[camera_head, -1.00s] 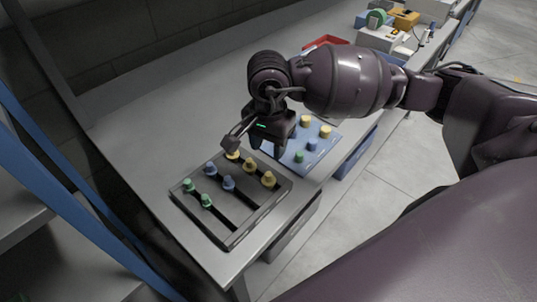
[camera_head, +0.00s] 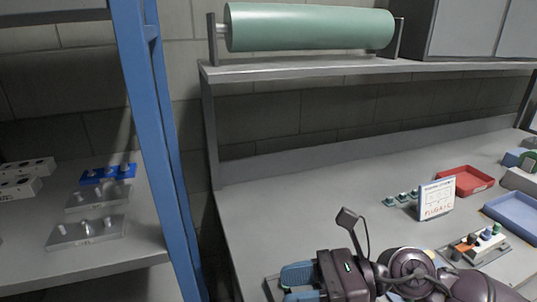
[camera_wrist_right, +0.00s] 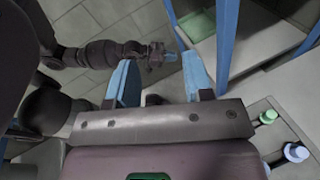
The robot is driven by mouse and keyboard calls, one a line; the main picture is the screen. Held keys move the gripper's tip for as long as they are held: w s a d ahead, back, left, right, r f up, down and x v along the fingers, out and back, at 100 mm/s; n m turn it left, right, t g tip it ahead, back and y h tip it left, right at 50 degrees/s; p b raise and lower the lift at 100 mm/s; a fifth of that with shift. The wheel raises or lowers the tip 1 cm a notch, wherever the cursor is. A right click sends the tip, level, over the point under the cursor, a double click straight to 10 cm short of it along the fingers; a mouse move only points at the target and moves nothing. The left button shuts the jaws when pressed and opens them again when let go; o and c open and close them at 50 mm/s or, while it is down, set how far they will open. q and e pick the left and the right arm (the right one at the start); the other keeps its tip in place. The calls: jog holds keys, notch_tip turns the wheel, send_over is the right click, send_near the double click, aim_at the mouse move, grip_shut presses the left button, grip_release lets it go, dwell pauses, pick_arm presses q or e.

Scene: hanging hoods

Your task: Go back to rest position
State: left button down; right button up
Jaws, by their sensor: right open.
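My right gripper (camera_head: 293,284) is at the bottom middle of the head view, with its blue fingers pointing left over the bench's near part. In the right wrist view my right gripper (camera_wrist_right: 160,85) shows its two blue fingers wide apart, with nothing between them. My left arm shows in the right wrist view at upper left, dark and jointed. Its gripper (camera_wrist_right: 158,56) is small there, above the tiled floor, and its opening is unclear. My left gripper is outside the head view.
Green and blue pegs (camera_wrist_right: 295,152) on a dark board lie close to my right gripper. A blue post (camera_head: 155,130) stands left of the bench (camera_head: 300,190). A sign (camera_head: 436,198), red tray (camera_head: 465,181) and blue tray (camera_head: 515,212) are at right. The bench's middle is clear.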

notch_tip(320, 180, up, 5)
jog(key=w+d+m+t+y, duration=0.2)
jog(key=w+m+t+y, duration=0.15)
jog(key=m+t, duration=0.55)
jog(key=w+d+f+m+t+h, duration=0.15)
jog(key=d+m+t+h, duration=0.35)
jog(key=m, duration=0.5)
jog(key=w+d+m+t+h, duration=0.2)
jog(key=d+m+t+h, duration=0.25)
jog(key=m+t, duration=0.4)
jog(key=s+d+f+m+g+h, duration=0.2)
jog(key=d+f+m+g+h, duration=0.4)
jog(key=d+f+m+h, duration=0.65)
jog(key=s+f+m+g+y, duration=0.1)
jog(key=s+f+m+g, duration=0.5)
jog(key=s, duration=0.4)
jog(key=s+f+m+g, duration=0.6)
jog(key=s+g, duration=0.1)
jog(key=s, duration=0.2)
jog(key=w+f+t, duration=0.7)
jog(key=f+t, duration=0.1)
jog(key=f, duration=0.2)
jog(key=shift+w+a+f+n+y, duration=0.2)
jog(key=shift+a+f+n+y, duration=0.15)
jog(key=shift+y, duration=0.1)
